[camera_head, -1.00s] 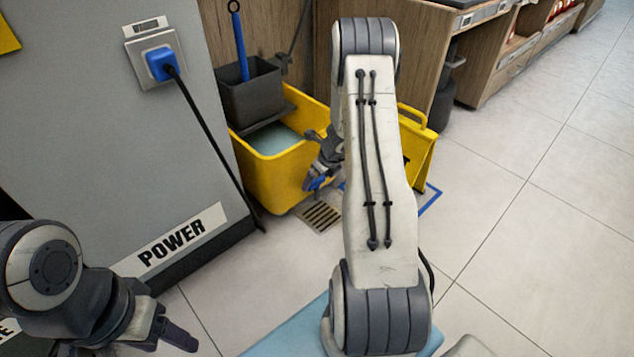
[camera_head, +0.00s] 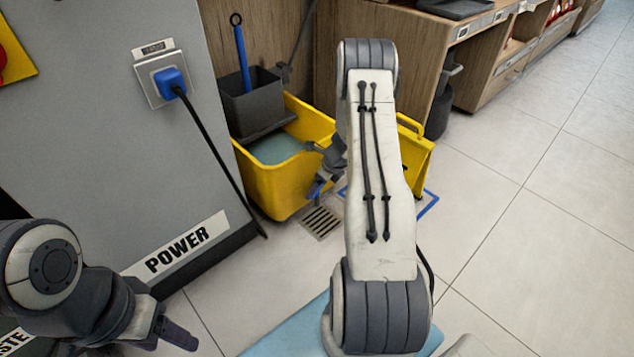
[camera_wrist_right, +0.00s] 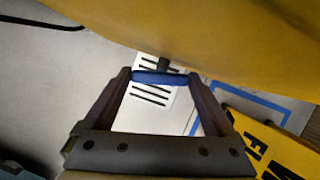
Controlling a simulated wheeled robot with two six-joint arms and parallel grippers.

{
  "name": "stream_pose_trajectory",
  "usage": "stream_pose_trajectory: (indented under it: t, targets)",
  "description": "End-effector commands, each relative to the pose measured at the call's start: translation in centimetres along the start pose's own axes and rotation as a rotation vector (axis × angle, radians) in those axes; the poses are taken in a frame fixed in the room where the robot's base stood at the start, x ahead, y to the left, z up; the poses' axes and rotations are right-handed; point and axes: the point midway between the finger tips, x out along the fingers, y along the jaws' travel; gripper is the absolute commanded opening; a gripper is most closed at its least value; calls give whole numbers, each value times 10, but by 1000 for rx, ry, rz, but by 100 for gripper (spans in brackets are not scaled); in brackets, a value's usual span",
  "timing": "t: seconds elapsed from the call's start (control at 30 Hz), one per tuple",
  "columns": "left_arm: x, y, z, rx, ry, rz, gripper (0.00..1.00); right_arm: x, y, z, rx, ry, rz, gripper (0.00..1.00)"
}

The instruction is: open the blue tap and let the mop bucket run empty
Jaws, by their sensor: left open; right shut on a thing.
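The yellow mop bucket (camera_head: 277,188) stands on the floor beside the grey cabinet, with greenish water (camera_head: 276,149) inside. In the right wrist view its yellow wall (camera_wrist_right: 225,35) fills the top. The blue tap (camera_wrist_right: 160,77) shows there as a bar on a dark stem. My right gripper (camera_wrist_right: 159,80) is shut on this bar, one finger at each end. In the head view my right arm partly hides the tap, and blue shows at the gripper (camera_head: 317,188). No water stream is visible. My left gripper (camera_head: 178,335) is open and empty at lower left.
A floor drain (camera_head: 321,222) lies just in front of the bucket; its slots show in the wrist view (camera_wrist_right: 152,94). A yellow floor sign (camera_head: 415,160) stands to the right. A black cable (camera_head: 215,150) hangs from the blue plug (camera_head: 172,83). Tiled floor at right is clear.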

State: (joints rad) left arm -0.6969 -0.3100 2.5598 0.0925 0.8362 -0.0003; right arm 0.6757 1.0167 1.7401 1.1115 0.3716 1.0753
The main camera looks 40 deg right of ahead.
Motion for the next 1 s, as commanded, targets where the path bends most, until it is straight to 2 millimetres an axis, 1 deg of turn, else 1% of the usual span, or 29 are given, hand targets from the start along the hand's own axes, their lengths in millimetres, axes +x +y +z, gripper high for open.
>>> stream_pose_trajectory:
  t: [0.2, 0.23, 0.47, 0.57, 0.67, 0.9, 1.0]
  targets:
    - [1, 0, 0, 0, 0, 0, 60, 0, 0, -1, 0, 0, 0, 34]
    - [1, 0, 0, 0, 0, 0, 60, 0, 0, -1, 0, 0, 0, 100]
    - [1, 0, 0, 0, 0, 0, 60, 0, 0, 0, 1, 0, 0, 100]
    - [-4, 0, 0, 0, 0, 0, 60, -6, 0, 0, 1, 0, 0, 100]
    - [-15, 1, -1, 0, 0, 0, 60, -21, 0, 2, 2, -1, -1, 100]
    - [-47, 3, -2, 0, 0, 0, 60, -71, 0, 2, 2, -1, -1, 100]
    - [-57, 4, -3, 0, 0, 0, 60, -87, 0, 2, 1, 0, 0, 100]
